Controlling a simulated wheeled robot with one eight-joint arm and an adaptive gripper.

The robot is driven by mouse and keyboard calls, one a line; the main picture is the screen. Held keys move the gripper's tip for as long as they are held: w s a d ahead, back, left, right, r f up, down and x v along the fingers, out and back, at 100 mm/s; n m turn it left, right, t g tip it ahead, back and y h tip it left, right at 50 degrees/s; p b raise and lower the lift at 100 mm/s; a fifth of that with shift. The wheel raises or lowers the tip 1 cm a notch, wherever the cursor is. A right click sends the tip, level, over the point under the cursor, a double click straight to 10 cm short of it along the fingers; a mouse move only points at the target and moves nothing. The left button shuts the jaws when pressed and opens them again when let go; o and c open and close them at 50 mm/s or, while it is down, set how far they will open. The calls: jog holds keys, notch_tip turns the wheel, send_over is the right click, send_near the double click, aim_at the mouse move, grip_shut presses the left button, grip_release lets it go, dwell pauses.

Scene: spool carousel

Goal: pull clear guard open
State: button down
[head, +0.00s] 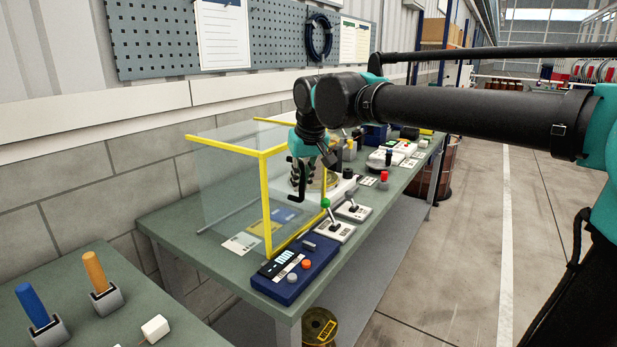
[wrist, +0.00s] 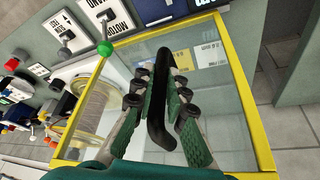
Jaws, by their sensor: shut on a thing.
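The clear guard (head: 266,205) is a see-through box with yellow edge bars, standing on the green bench. In the wrist view its yellow frame (wrist: 243,105) surrounds a clear panel that faces me. A black bar handle (wrist: 162,100) stands out from this panel. My gripper (head: 298,180) is at the panel, with its green-padded fingers on both sides of the handle; it is shut on the handle, also seen in the wrist view (wrist: 160,95). A brass-coloured spool (wrist: 93,108) shows through the panel at left. My gripper partly hides the spool in the head view.
A blue control box (head: 293,270) with buttons sits at the bench's near end. Lever boxes (head: 334,231) line the front edge beside the guard. A pegboard (head: 150,45) hangs on the wall behind. The floor (head: 450,260) at right is clear.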

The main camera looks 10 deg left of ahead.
jog(key=shift+s, duration=0.1)
jog(key=c, duration=1.5)
grip_release()
jog(key=shift+c, duration=0.2)
jog(key=v, duration=1.2)
